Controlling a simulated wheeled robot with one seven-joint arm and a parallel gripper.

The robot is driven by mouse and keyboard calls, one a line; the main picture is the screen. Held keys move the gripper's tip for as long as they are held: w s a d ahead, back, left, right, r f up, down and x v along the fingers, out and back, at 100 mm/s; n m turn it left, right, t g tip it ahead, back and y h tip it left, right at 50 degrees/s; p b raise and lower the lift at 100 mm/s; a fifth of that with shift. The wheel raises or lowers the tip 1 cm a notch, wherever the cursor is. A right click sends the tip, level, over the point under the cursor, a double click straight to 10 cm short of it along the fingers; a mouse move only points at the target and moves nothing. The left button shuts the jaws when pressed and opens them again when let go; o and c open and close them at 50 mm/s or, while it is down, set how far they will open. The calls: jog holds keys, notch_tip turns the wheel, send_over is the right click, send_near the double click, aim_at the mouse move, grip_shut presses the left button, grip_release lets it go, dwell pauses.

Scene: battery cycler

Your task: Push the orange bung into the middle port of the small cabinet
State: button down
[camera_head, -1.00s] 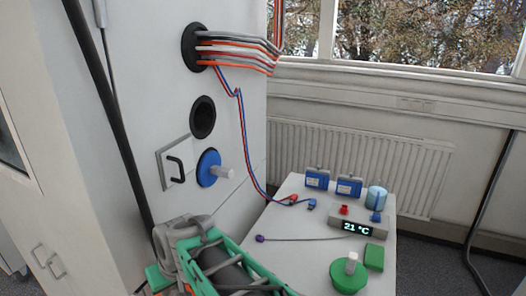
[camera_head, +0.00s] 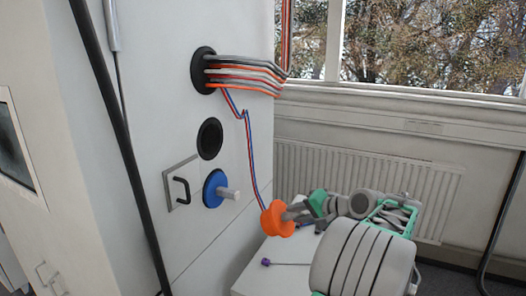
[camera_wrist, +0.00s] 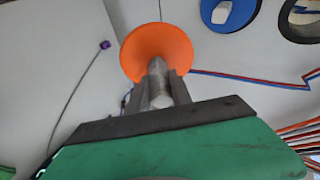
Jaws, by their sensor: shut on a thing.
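The orange bung (camera_head: 277,219) is held by its pale stem in my gripper (camera_head: 297,212), which is shut on it. In the wrist view the bung's orange disc (camera_wrist: 156,50) faces away from my fingers (camera_wrist: 160,88). The small cabinet (camera_head: 150,60) has a column of three ports on its side. The middle port (camera_head: 210,138) is a dark, open round hole. The bung is in the air, to the right of and below that port, apart from the cabinet. The top port (camera_head: 204,70) has cables through it. The bottom port holds a blue bung (camera_head: 214,188).
A black handle on a square plate (camera_head: 181,190) is beside the blue bung. Red and blue wires (camera_head: 250,150) hang right of the middle port. A white table (camera_head: 262,252) with a purple-tipped lead (camera_head: 266,262) is below, mostly hidden by my arm. A radiator (camera_head: 310,165) stands behind.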

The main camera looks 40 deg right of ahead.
jog(key=w+a+r+m+t, duration=0.25)
jog(key=w+r, duration=0.35)
jog(key=r, duration=0.6)
notch_tip(320, 180, up, 9)
jog(key=m+t, duration=0.1)
jog(key=t, duration=0.3)
send_over(277, 209)
jog(key=w+a, duration=0.2)
jog(key=a, duration=0.2)
jog(key=shift+h, duration=0.4)
jog(key=w, duration=0.2)
jog(key=w+a, duration=0.1)
jog(key=w, duration=0.1)
jog(key=shift+w+a+f, duration=0.15)
jog(key=shift+a, duration=0.15)
jog(key=shift+w+a+p, duration=0.3)
jog(key=shift+w+p, duration=0.15)
jog(key=shift+w, duration=0.45)
jog(key=shift+w+a+p, duration=0.35)
jog(key=shift+w+p, duration=0.05)
jog(key=shift+w, duration=0.45)
jog(key=shift+w+a+p, duration=0.3)
jog(key=shift+w+p, duration=0.15)
jog(key=shift+w, duration=0.45)
dwell(1.8)
